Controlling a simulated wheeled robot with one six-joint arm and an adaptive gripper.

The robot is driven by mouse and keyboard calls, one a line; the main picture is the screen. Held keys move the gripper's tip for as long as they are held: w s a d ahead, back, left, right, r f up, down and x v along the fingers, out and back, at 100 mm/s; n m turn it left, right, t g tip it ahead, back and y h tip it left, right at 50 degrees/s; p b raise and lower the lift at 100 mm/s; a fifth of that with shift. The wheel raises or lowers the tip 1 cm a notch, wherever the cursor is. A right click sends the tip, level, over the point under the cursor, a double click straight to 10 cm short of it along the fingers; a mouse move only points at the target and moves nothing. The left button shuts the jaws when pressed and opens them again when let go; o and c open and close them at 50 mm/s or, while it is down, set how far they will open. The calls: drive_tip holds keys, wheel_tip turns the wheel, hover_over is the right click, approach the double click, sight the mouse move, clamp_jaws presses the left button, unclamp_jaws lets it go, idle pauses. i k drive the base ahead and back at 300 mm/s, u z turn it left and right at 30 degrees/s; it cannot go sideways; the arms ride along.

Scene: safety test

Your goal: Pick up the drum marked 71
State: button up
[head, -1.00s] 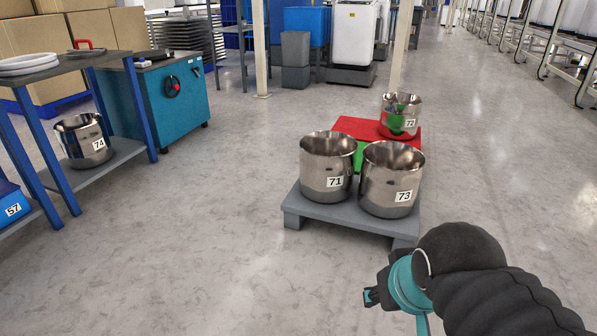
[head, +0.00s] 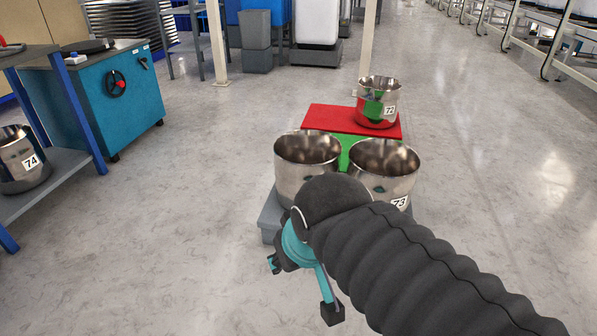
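The drum marked 71 (head: 306,150) is a shiny open steel pot on the near left of a low grey pallet (head: 269,220). Its label shows in the earlier frame; now my arm hides the label and its lower front. The drum marked 73 (head: 392,160) stands just to its right, its label partly covered by my arm. My gripper (head: 302,288) has teal and black fingers, spread apart and empty. It appears in front of the pallet, nearer to me than drum 71.
The drum marked 72 (head: 378,92) stands on a red panel (head: 330,118) behind, with a green patch between. At left are the drum marked 74 (head: 22,165) on a bench shelf and a teal cabinet (head: 130,105). The floor left of the pallet is clear.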

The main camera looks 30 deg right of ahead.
sight(301, 155)
drive_tip(key=z, duration=0.4)
drive_tip(key=i, duration=0.75)
drive_tip(key=z, duration=1)
drive_tip(key=i, duration=0.35)
drive_tip(key=z, duration=0.3)
